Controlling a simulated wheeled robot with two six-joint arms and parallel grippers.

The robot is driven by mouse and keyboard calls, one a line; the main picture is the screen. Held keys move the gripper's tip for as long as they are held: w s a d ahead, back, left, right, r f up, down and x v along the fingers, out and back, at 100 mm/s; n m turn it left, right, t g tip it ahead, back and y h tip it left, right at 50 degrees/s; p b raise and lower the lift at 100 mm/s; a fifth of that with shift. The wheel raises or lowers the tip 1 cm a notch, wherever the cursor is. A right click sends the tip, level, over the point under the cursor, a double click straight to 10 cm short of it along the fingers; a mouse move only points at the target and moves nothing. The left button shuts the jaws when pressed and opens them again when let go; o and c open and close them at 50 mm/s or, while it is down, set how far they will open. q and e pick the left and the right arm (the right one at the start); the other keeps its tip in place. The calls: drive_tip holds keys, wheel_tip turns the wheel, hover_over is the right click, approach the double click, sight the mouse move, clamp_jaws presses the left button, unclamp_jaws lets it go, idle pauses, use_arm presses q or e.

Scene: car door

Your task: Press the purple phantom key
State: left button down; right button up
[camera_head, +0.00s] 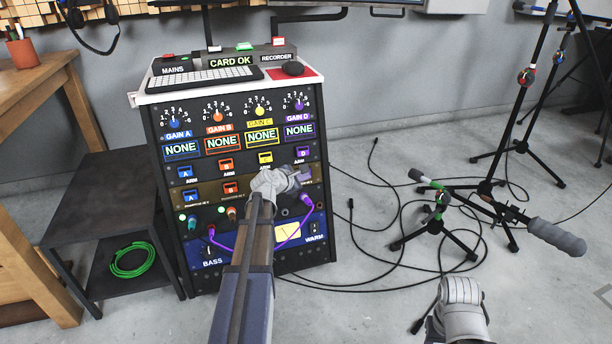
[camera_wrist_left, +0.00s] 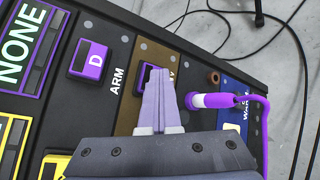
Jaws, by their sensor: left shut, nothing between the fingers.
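The purple phantom key (camera_wrist_left: 144,76) is in the brown strip of the rack panel, in the wrist view. My left gripper (camera_wrist_left: 158,70) is shut and empty, with its fingertips over the key and hiding most of it. I cannot tell whether they touch it. In the head view my left gripper (camera_head: 304,171) is at the right end of the brown strip and covers the purple key there. My right arm's pale end shows at the bottom right, and its fingers cannot be made out.
A purple cable plug (camera_wrist_left: 215,100) sits just below the key, close to my fingers. The purple D arm key (camera_wrist_left: 86,59) is above it. The blue (camera_head: 190,196) and orange (camera_head: 230,188) phantom keys are at the left. Microphone stands (camera_head: 440,215) and loose cables lie right of the rack.

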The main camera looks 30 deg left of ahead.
use_arm(q)
drive_tip(key=shift+s, duration=0.1)
drive_tip(key=shift+s+d+r, duration=0.15)
drive_tip(key=shift+s+d, duration=0.05)
drive_tip(key=shift+d, duration=0.1)
drive_tip(key=s+d+r+p, duration=0.2)
drive_tip(key=s+d, duration=0.1)
drive_tip(key=d, duration=0.1)
drive_tip(key=shift+s+d, duration=0.2)
drive_tip(key=shift+s, duration=0.15)
idle(0.4)
